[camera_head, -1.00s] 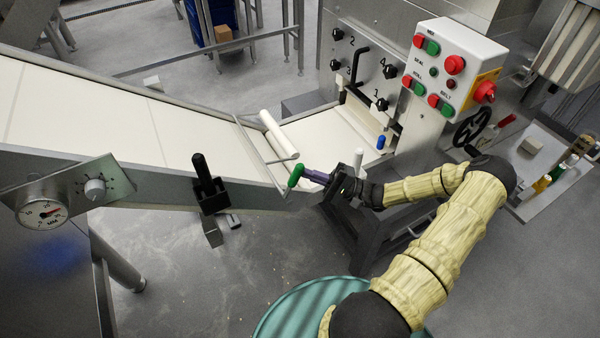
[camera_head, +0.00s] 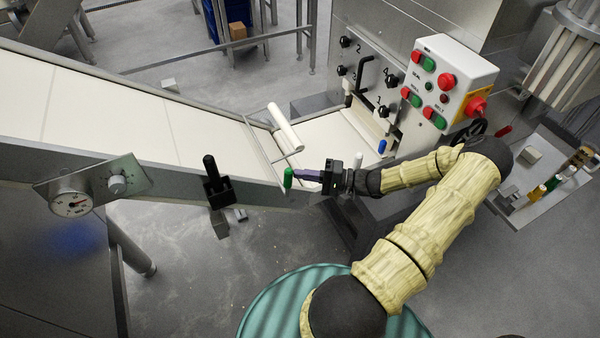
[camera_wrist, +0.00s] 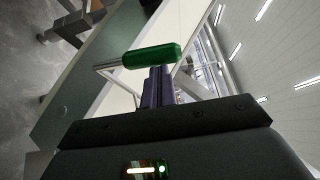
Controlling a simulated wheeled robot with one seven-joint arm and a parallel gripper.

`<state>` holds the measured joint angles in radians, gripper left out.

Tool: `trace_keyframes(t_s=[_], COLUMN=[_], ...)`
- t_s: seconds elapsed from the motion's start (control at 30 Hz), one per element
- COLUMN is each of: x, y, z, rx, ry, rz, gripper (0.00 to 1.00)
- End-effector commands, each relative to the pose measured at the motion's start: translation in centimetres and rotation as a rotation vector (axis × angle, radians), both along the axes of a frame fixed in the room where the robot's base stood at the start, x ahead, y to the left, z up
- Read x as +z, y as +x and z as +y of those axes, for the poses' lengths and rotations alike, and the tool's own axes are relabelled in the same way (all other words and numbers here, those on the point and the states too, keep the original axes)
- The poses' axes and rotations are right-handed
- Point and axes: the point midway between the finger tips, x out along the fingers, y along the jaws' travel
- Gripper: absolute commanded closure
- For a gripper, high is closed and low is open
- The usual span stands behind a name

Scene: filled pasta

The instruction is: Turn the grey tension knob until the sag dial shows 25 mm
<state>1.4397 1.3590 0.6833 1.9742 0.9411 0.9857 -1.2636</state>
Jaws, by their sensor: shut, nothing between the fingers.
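The grey tension knob (camera_head: 117,185) sits on a slanted metal plate on the conveyor's near side, at the left of the head view. The round white sag dial (camera_head: 70,204) is left of it; its red needle is too small to read. My gripper (camera_head: 304,175) is shut and empty at the conveyor's lower end, far right of the knob. Its fingertips are close to a green handle (camera_head: 288,177); I cannot tell whether they touch it. In the wrist view, my dark fingers (camera_wrist: 158,85) point at the green handle (camera_wrist: 152,55). Knob and dial are not recognisable there.
A black clamp handle (camera_head: 212,175) rises from the conveyor edge between my gripper and the knob. The white belt (camera_head: 120,115) slopes down towards a white roller (camera_head: 284,127). A button box (camera_head: 450,80) stands at right. A green ribbed drum top (camera_head: 270,305) is below my arm.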

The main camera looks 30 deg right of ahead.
Motion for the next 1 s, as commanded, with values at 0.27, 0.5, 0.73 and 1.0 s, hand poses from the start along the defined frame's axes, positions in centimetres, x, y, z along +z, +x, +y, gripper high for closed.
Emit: trace_keyframes(t_s=[0.27, 0.5, 0.73, 1.0], x=[0.1, 0.0, -0.5, -0.9], y=[0.0, 0.0, 0.4, -1.6], z=[0.2, 0.1, -2.1, -6.4], rx=[0.005, 0.006, 0.007, 0.010], ry=[0.000, 0.000, -0.004, -0.004], rz=[-0.002, -0.002, -0.002, 0.000], gripper=[1.00, 1.00, 1.00, 1.00])
